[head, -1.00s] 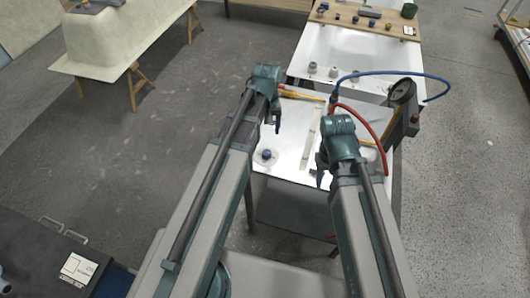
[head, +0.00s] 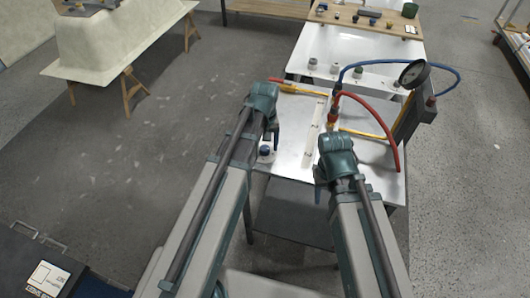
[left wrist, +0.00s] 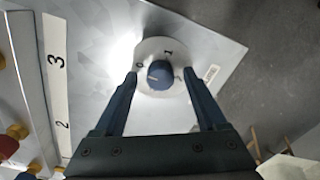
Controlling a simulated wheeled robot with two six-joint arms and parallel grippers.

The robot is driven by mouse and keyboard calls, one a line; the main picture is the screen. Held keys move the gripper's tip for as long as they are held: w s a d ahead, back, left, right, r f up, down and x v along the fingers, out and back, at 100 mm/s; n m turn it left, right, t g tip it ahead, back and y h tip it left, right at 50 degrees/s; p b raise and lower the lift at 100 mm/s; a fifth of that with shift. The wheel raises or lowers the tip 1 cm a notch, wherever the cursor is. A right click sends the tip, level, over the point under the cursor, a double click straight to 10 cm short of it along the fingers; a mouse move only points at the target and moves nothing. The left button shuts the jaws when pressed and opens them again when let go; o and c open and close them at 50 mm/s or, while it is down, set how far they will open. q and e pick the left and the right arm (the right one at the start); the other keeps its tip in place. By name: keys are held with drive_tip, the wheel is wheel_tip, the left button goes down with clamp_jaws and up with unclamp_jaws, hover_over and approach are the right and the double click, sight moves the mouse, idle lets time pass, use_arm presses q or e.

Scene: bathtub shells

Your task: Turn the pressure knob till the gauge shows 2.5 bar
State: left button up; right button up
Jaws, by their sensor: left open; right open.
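A blue knob (head: 265,151) sits on a white round dial on the metal worktop; in the left wrist view the knob (left wrist: 159,74) has a pale pointer line, and the dial carries the marks 0 and 1. My left gripper (head: 272,132) is over the knob; in the wrist view its fingers (left wrist: 160,78) are open, one on each side, with gaps to the knob. A round gauge (head: 414,74) stands at the worktop's right; its reading is too small to tell. My right gripper (head: 321,183) is open and empty above the worktop's front, right of the knob.
A red hose (head: 376,105) and a blue hose (head: 375,63) arch over the worktop (head: 300,160). A numbered strip (left wrist: 56,70) lies left of the dial in the wrist view.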

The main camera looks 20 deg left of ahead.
use_arm(q)
drive_tip(key=shift+f, duration=0.3)
clamp_jaws()
